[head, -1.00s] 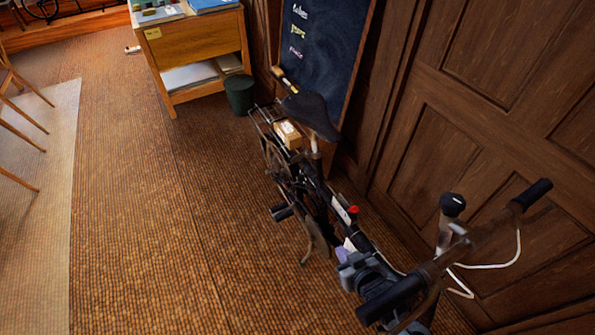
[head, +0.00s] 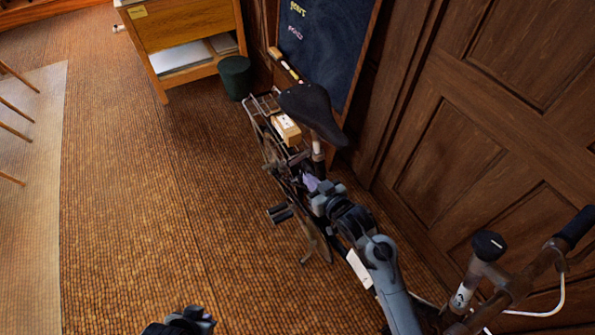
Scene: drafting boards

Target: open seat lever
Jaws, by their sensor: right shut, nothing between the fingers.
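A folding bicycle with a black saddle (head: 306,104) stands by the wall. Its pale seat post (head: 317,150) goes down below the saddle. The seat lever is too small or hidden to make out. My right gripper (head: 311,183) is shut and empty, with pale purple fingertips, just below the visible part of the seat post. I cannot tell whether it touches the frame. My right arm covers the middle of the bicycle. My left gripper (head: 186,321) shows partly at the bottom edge, away from the bicycle; its fingers are unclear.
A small wooden box (head: 287,130) sits on the rear rack. The handlebar (head: 530,262) is at the lower right, beside my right arm. A wooden door (head: 450,150), a chalkboard (head: 325,50), a green bin (head: 235,77) and a desk (head: 190,30) stand around. The carpet (head: 150,200) at left is clear.

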